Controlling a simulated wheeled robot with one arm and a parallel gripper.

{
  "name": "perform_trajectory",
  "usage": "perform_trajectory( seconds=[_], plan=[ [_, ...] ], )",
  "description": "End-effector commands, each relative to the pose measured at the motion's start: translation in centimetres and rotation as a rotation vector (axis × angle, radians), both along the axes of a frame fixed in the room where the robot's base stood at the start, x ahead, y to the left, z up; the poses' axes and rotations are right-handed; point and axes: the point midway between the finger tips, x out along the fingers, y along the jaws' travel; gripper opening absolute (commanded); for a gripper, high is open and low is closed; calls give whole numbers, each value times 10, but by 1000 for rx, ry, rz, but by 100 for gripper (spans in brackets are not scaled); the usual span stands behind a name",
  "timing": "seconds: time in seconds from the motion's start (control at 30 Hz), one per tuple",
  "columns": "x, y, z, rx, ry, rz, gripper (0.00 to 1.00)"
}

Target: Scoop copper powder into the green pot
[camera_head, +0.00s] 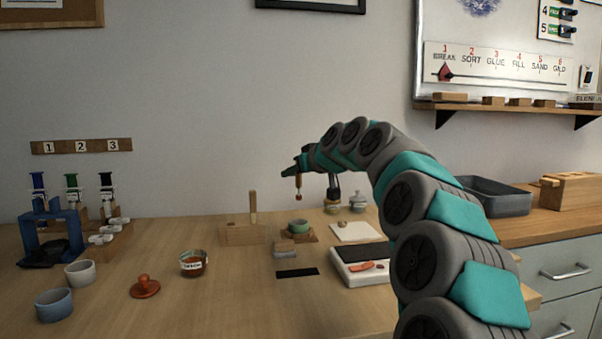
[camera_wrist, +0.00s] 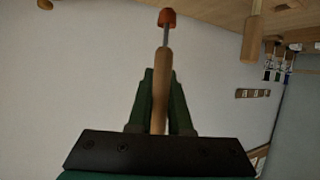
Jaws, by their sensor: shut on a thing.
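My gripper (camera_head: 298,165) is shut on a scoop (camera_head: 298,186) and holds it in the air above the back of the table. In the wrist view, the scoop's wooden handle (camera_wrist: 161,85) sits between my green fingers (camera_wrist: 160,80), with a thin metal shaft and a copper-coloured end. Whether the scoop holds powder cannot be seen. The green pot (camera_head: 297,225) stands on a small wooden stand below my gripper. An open-looking glass jar (camera_head: 193,264) with reddish-brown contents and a small white label stands left of centre. An orange-brown knobbed lid (camera_head: 145,286) lies left of it.
A white cup (camera_head: 80,273) and blue-grey cup (camera_head: 54,304) stand at the left, near a blue rack (camera_head: 45,232). A wooden block with an upright stick (camera_head: 253,208) stands left of the pot. A white scale-like device (camera_head: 358,266) is at right. The front middle is clear.

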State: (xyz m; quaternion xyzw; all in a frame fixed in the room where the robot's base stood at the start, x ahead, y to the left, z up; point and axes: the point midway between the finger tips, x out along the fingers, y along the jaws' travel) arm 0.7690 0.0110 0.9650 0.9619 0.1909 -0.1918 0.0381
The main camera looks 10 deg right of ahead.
Motion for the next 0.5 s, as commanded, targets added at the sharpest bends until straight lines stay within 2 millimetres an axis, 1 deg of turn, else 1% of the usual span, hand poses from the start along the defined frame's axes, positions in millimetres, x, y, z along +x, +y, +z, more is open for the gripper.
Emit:
perform_trajectory(
  seconds=[0.5],
  plan=[
    [0,-1,-32,0,0,-1,0]
  ],
)
